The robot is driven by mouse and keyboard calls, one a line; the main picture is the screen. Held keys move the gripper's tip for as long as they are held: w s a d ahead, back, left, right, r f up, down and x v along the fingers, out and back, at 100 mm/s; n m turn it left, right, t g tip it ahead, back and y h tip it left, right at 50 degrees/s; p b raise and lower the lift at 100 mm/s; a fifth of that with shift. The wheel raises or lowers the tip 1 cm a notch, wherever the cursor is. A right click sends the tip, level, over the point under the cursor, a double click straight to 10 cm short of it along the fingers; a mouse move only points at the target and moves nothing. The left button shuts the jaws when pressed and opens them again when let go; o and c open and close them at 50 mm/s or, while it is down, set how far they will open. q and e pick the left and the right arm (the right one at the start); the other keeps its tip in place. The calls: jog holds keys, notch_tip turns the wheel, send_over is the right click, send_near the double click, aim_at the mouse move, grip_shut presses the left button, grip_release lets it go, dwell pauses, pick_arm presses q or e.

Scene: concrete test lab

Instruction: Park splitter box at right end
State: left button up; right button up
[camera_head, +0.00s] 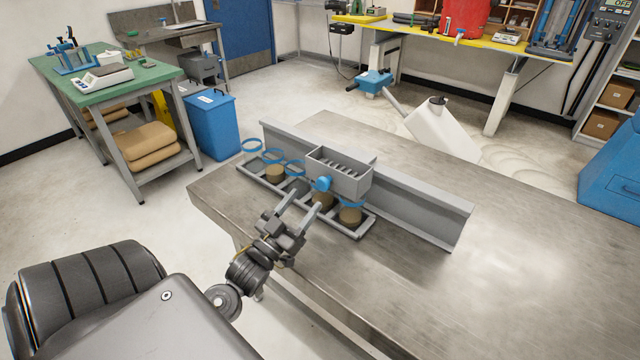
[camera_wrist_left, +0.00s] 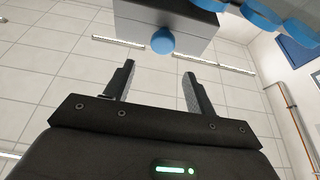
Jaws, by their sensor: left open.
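The splitter box (camera_head: 350,178) is a grey slotted box at the middle of the long grey rail (camera_head: 425,207), with a round blue knob (camera_head: 323,184) on its near face. My left gripper (camera_head: 307,198) is open and empty just in front of and below the knob. In the left wrist view, the knob (camera_wrist_left: 163,41) and the box's underside (camera_wrist_left: 140,28) lie beyond the open fingertips (camera_wrist_left: 158,72); the knob is roughly centred between them but not gripped. My right gripper is not in view.
Below the box, a grey rack (camera_head: 262,186) holds brown-filled cups under blue rings (camera_head: 294,168). The rail's right part is clear. The steel table (camera_head: 540,265) is bare to the right. A white canister (camera_head: 440,128) stands behind the table.

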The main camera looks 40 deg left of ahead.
aim_at(321, 186)
pick_arm(q)
jog(key=w, duration=0.4)
jog(key=w+p, duration=0.1)
jog(key=shift+w+r, duration=0.35)
jog(key=shift+w, duration=0.05)
jog(key=shift+w+r, duration=0.15)
jog(key=shift+w, duration=0.3)
grip_shut()
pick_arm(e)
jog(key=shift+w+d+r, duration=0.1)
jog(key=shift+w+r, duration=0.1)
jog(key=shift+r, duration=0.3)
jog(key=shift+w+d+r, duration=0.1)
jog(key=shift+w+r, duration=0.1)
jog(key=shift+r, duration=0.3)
